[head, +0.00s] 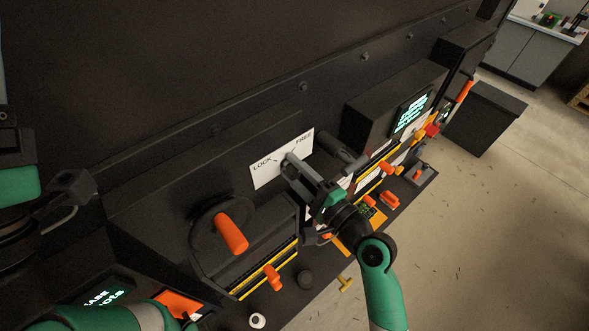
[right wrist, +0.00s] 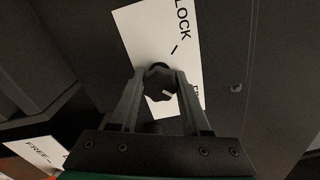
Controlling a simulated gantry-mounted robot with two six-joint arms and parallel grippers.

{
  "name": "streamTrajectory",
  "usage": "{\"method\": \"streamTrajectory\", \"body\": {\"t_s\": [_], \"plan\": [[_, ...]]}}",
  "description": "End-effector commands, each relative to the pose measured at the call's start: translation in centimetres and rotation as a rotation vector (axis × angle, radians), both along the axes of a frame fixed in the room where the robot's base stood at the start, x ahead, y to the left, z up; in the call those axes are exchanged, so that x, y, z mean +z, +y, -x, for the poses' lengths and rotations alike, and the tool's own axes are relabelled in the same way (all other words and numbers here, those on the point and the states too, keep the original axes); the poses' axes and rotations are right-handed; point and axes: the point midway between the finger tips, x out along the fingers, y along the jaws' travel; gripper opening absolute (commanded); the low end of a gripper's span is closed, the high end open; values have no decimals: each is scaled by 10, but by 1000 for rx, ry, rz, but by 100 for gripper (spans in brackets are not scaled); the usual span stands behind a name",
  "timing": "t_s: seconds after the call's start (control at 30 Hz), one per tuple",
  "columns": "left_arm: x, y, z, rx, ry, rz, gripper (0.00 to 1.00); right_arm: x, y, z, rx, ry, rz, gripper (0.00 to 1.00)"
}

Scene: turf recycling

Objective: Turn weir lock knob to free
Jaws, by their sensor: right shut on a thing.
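The white plate (head: 268,170) on the dark sloped housing reads LOCK at its left and FREE at its upper right. It also shows in the right wrist view (right wrist: 150,30), with FREE partly hidden by a finger. The dark weir lock knob (right wrist: 160,82) is in front of this plate, between the fingertips of my right gripper (head: 291,162). That gripper is shut on it, a finger on each side. A small pale mark shows on the knob; I cannot tell which word it points to. Parts of my left arm show at the left, but its gripper does not.
An orange handle (head: 231,233) on a round dark disc stands left of my right gripper. A dark cylinder (head: 340,149) juts out close to its right. A lit screen (head: 411,111) and several orange controls lie further right. Open floor (head: 480,230) is at the right.

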Motion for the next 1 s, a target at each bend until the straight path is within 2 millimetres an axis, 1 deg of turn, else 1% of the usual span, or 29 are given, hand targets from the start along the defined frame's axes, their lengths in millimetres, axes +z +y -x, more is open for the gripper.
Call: {"method": "streamTrajectory", "body": {"t_s": [0.03,0.17,0.2,0.47,0.57,0.67,0.9,0.97,1.0], "plan": [[0,0,0,0,0,0,61,1,0,0,1,1,-3,52],[0,0,0,0,0,0,61,1,0,0,1,0,-2,76],[0,0,0,0,0,0,61,0,0,0,1,0,-2,77],[0,0,0,0,0,0,61,0,-1,1,0,-1,-1,77],[-2,0,0,0,0,0,61,-1,-5,5,-2,-1,-2,77],[-4,0,0,0,0,0,61,-2,-15,16,-3,-2,0,77],[-11,0,0,0,0,0,61,-2,-52,59,-5,-1,-1,77],[-12,0,0,0,0,0,61,-2,-59,69,-4,-1,-1,77],[-9,0,0,0,0,0,61,0,-64,75,-4,0,-1,77]]}}
